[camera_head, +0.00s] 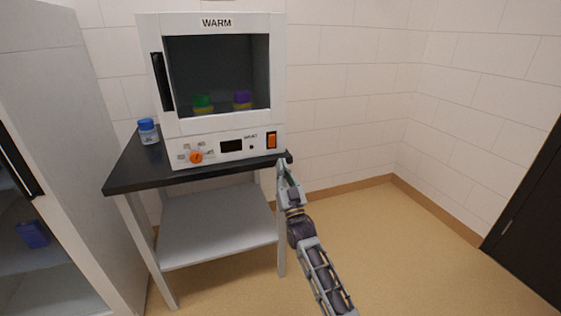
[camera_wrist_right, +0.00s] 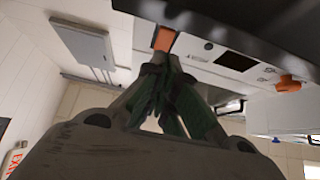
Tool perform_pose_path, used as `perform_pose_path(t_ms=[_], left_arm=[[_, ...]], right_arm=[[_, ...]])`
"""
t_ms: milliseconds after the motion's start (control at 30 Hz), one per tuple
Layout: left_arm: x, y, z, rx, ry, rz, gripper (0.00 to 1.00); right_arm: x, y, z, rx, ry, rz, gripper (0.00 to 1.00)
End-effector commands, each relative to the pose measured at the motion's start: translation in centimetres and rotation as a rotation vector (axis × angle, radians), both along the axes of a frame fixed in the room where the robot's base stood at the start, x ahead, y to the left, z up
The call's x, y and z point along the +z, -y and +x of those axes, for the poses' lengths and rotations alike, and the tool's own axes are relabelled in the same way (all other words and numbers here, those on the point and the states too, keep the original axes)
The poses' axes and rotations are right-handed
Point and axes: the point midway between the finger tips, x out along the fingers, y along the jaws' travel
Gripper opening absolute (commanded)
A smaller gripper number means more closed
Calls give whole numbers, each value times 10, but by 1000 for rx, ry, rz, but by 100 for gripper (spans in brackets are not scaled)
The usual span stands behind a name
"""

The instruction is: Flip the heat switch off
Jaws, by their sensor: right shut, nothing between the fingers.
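The heat switch is an orange rocker (camera_head: 271,140) in a dark frame at the right end of the white warmer's (camera_head: 222,22) front panel. It also shows in the right wrist view (camera_wrist_right: 164,39), just beyond the fingertips. My right gripper (camera_head: 283,166) is shut and empty, a little below and to the right of the switch in the head view. In the right wrist view its fingertips (camera_wrist_right: 168,62) come together close under the switch; I cannot tell whether they touch it. My left gripper is not in view.
The warmer stands on a black-topped table (camera_head: 125,178) with a lower grey shelf (camera_head: 215,225). An orange knob (camera_head: 196,157) and dark display (camera_head: 231,146) sit left of the switch. A blue-capped jar (camera_head: 148,132) stands left. The floor at right is clear.

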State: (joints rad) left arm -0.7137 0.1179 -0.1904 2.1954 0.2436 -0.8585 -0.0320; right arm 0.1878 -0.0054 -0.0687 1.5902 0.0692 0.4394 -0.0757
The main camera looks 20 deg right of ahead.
Motion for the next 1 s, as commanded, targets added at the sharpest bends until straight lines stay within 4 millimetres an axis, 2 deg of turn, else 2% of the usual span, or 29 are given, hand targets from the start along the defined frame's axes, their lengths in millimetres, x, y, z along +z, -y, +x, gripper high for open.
perform_pose_path(t_ms=[333, 500, 700, 1000], left_arm=[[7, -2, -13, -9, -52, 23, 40], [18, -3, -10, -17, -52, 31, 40], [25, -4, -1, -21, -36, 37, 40], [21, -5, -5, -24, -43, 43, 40]], right_arm=[[-33, 1, -25, 0, -3, 0, 0], [-44, 1, -33, 0, -2, 0, 0], [-47, 1, -36, 1, 1, 1, 0], [-47, 1, -36, 0, 1, 0, 0]])
